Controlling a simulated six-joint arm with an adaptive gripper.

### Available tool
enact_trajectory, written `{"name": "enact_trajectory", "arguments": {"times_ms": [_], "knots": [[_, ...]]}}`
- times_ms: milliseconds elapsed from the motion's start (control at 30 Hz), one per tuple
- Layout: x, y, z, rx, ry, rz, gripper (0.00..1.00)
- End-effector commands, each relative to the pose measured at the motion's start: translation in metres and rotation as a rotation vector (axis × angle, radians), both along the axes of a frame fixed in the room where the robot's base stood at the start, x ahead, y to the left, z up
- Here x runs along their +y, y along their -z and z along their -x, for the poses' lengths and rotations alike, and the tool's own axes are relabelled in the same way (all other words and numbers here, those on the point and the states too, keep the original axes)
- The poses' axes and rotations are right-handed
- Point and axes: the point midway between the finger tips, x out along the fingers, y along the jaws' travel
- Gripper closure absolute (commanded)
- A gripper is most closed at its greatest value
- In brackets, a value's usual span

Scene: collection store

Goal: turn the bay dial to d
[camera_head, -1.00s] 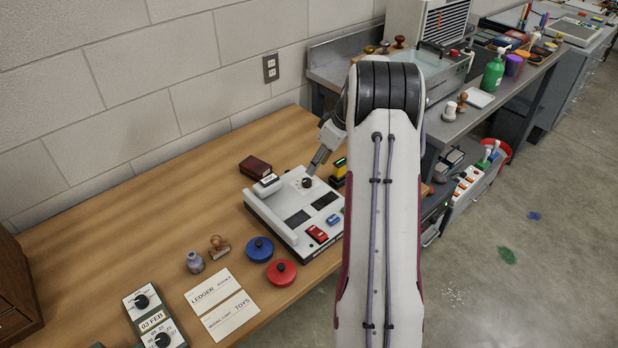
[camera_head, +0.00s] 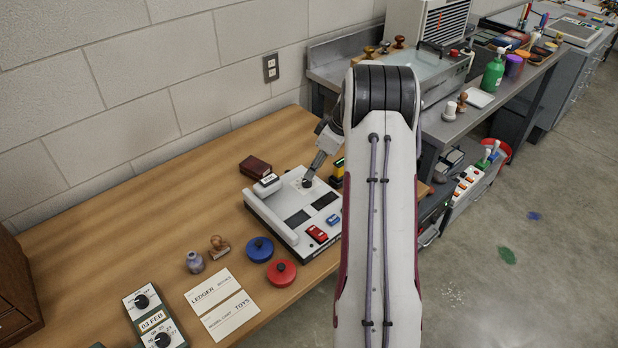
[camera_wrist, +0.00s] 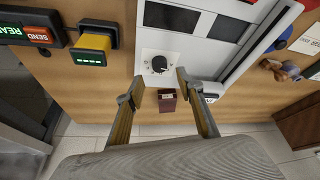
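The bay dial is a round black knob on a white plate at one end of a pale console (camera_head: 262,213). In the wrist view the dial (camera_wrist: 159,63) shows just beyond my fingertips, roughly between them. Its letters and pointer setting are too small to read. My gripper (camera_wrist: 159,77) is open, with its two fingers spread and nothing between the tips. I cannot tell whether a finger touches the dial. In the head view my gripper (camera_head: 309,178) is down at the dial and partly covers it.
A dark red box (camera_head: 255,166) and a white-topped block (camera_head: 267,183) are close to the dial. A yellow device (camera_wrist: 92,46) sits on its other side. Blue (camera_head: 259,249) and red (camera_head: 281,272) round lids lie nearby.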

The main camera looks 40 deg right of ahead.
Motion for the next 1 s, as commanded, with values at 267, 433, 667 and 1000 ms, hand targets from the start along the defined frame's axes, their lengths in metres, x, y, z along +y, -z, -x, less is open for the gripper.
{"name": "enact_trajectory", "arguments": {"times_ms": [267, 433, 667, 1000], "knots": [[0.005, 0.032, -0.011, 0.002, 0.0, 0.0, 0.63], [0.007, 0.046, -0.017, 0.001, 0.0, 0.0, 0.63], [0.009, 0.055, -0.021, 0.001, 0.001, 0.0, 0.63], [0.008, 0.055, -0.021, 0.001, 0.001, 0.001, 0.78]]}}
